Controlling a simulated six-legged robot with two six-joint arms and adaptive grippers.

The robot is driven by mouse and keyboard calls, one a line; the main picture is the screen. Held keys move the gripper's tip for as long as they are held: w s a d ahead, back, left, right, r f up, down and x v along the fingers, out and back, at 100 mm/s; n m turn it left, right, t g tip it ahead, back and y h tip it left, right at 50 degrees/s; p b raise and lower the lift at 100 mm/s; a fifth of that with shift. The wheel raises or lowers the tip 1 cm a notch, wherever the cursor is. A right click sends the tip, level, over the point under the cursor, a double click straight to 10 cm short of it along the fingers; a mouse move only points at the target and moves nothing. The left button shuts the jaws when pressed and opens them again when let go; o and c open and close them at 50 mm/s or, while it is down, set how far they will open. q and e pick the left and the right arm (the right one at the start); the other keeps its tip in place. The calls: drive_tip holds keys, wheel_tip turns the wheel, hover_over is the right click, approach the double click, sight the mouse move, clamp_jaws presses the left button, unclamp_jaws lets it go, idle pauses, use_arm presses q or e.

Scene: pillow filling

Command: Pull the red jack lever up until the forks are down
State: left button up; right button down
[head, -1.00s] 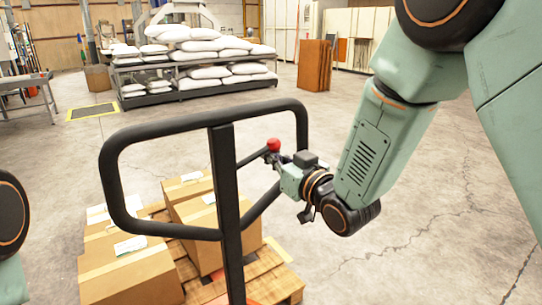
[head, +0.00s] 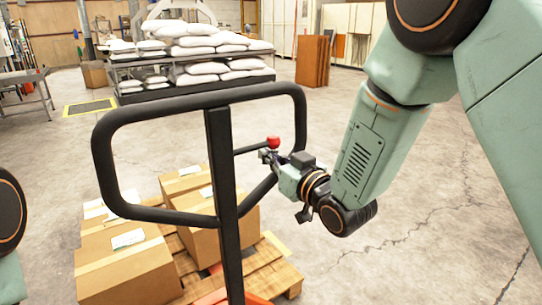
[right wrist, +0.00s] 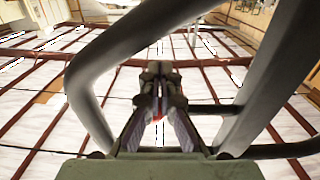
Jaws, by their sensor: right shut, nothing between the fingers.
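The red knob (head: 273,142) tops the end of the dark jack lever (head: 250,149), which reaches right from the post of the black handle loop (head: 198,100) in the head view. My right gripper (head: 266,156) is shut and empty, with its fingertips just below the knob, inside the loop's right part. Whether they touch the lever I cannot tell. In the right wrist view the shut fingers (right wrist: 158,78) show between dark handle bars (right wrist: 130,50), with a little red behind them. The forks are hidden under the loaded pallet (head: 262,268). My left gripper is out of view.
Several cardboard boxes (head: 125,262) sit on the wooden pallet behind the handle. White sacks (head: 190,45) lie on a rack at the back. A brown panel stack (head: 313,60) stands back right. The concrete floor right of the handle is clear.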

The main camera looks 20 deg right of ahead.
drive_tip(key=p+v, duration=0.2)
drive_tip(key=v, duration=1.1)
drive_tip(key=shift+a, duration=0.1)
idle(0.3)
drive_tip(key=s+d+f+m+g+h, duration=0.15)
drive_tip(key=s+f+g, duration=0.3)
drive_tip(key=f, duration=0.65)
drive_tip(key=s+d+f+m+g+h, duration=0.1)
drive_tip(key=s+f+m+g+h, duration=0.3)
drive_tip(key=f, duration=0.7)
drive_tip(key=s+f+g+b, duration=0.1)
drive_tip(key=s+f+g, duration=0.3)
drive_tip(key=s+f, duration=0.3)
drive_tip(key=s+d+f+n+g+b, duration=0.1)
drive_tip(key=s+f+g, duration=0.3)
drive_tip(key=s+f, duration=0.4)
drive_tip(key=s, duration=0.7)
drive_tip(key=shift+d+f, duration=0.15)
drive_tip(key=shift+f, duration=0.1)
